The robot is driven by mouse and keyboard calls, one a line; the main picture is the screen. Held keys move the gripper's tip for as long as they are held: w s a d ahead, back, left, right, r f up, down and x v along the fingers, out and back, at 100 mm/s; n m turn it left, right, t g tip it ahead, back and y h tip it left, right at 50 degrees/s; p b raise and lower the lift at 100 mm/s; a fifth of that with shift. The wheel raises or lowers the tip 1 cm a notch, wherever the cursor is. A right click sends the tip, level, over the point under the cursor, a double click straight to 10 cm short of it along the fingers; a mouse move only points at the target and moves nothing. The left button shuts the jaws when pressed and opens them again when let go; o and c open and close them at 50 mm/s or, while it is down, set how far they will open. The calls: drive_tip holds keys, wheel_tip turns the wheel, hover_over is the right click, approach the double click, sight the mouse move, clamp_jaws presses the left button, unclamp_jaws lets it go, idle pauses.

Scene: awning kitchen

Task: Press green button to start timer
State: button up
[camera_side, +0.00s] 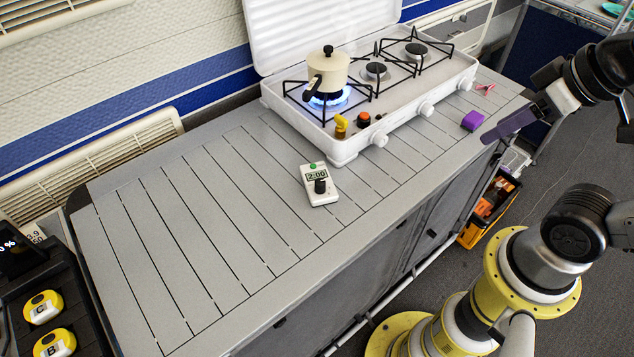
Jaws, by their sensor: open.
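A small white timer (320,191) lies on the grey slatted counter, in front of the stove's left corner. Its display reads 2:00, with a black knob below. The green button (313,167) is at the timer's far end, above the display. My gripper (492,136) is at the right, over the counter's right front edge, far from the timer. It is open, and I see nothing between its dark fingers.
A white gas stove (400,105) stands at the back with its lid up. A cream pot (327,72) sits over a lit blue flame. The counter (200,240) left of the timer is clear.

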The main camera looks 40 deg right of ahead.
clamp_jaws()
idle(1.4)
